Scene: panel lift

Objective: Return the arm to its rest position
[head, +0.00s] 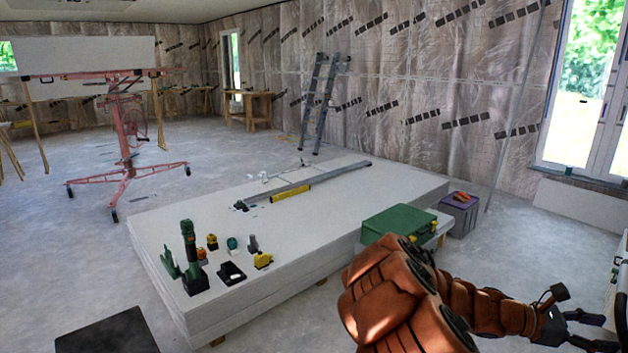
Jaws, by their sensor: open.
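My arm is orange-brown and folded at the lower right of the head view. My gripper (597,331) is dark, at its far end near the right edge. Its fingers are apart and I see nothing between them. The gripper is clear of the stacked white panels (330,215), which lie to its left on the floor. Part of the gripper is small and dark against the floor, close to a pale object at the right edge.
A green case (398,224) and a purple box (458,214) stand beyond my arm. Tools, including a green drill (190,250), lie on the panels. A red panel lift (125,140) holds a white panel. A ladder (322,105) leans on the wall. Floor is open at left.

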